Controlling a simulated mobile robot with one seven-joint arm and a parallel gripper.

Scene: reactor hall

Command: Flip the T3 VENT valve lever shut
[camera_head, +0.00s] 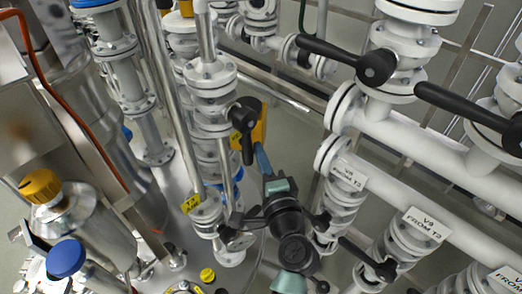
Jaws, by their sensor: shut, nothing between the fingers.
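No label reading T3 VENT can be made out, so I cannot tell for certain which lever it is. A black valve lever (247,145) hangs down from its hub on the white flanged pipe column left of centre. My gripper (260,150) is shut and empty. Its narrow blue-grey fingertips are just right of this lever's lower end, in front of a yellow part; whether they touch the lever is unclear. My arm comes up from the bottom centre and hides part of the pipework behind it.
White pipes at right carry labels (426,223) ending FROM T3. Long black levers (345,57) jut out at upper right. A small yellow tag (192,204) is unreadable. A steel vessel with yellow (41,186) and blue (67,258) caps stands at lower left.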

